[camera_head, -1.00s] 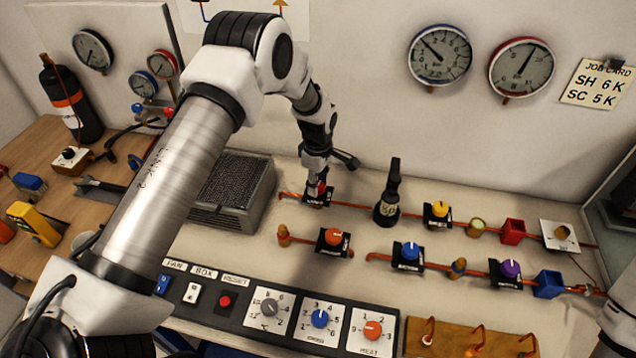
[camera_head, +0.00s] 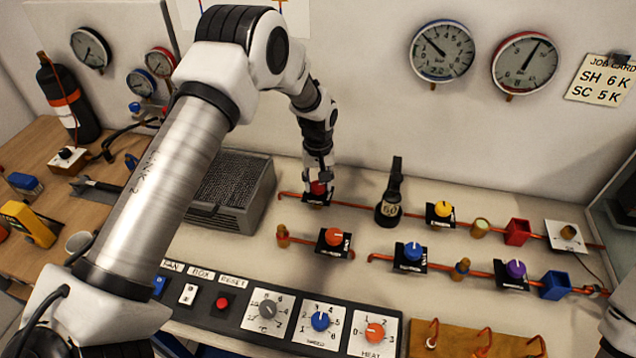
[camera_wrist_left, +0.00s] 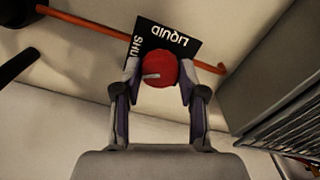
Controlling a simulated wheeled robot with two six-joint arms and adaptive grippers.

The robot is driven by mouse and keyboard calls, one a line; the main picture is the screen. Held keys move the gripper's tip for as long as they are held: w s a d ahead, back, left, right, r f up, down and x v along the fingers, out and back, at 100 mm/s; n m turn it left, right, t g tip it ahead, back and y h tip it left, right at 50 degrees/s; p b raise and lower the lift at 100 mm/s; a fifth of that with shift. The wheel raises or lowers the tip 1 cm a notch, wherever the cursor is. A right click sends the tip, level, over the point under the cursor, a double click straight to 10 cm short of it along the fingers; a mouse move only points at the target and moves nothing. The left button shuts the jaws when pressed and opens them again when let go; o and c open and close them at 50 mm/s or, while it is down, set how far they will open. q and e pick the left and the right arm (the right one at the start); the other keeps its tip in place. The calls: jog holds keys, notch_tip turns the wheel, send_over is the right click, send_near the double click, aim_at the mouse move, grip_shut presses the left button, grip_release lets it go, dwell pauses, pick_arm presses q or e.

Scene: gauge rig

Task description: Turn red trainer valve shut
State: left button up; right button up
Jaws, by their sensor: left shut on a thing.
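The red trainer valve knob (camera_head: 318,188) sits on a small black plate on the upper copper pipe, left of centre in the head view. In the left wrist view the red knob (camera_wrist_left: 160,70) has a pale pointer mark toward the left. Its black plate (camera_wrist_left: 180,42) reads LIQUID and SHU, the rest of that word hidden. My left gripper (camera_head: 318,178) reaches down onto the knob from above. In the wrist view its fingers (camera_wrist_left: 160,84) are closed on both sides of the knob. My right gripper is not in view; only a pale part of that arm shows at the right edge.
A black bottle-like tool (camera_head: 389,200) stands right of the valve. An orange valve (camera_head: 333,237) is just below it and a grey mesh-topped box (camera_head: 228,192) is to its left. Yellow, blue and purple valves line the pipes rightward. A control panel (camera_head: 262,318) runs along the front.

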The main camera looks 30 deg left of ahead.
aim_at(318, 185)
pick_arm(q)
jog(key=m, duration=0.5)
jog(key=shift+s+f+m+b, duration=0.1)
jog(key=shift+f+m+b, duration=0.05)
jog(key=shift+m+b, duration=0.2)
dwell(0.4)
jog(key=o, duration=1.1)
jog(key=shift+o, duration=0.2)
notch_tip(318, 185, up, 12)
jog(key=shift+w, duration=0.2)
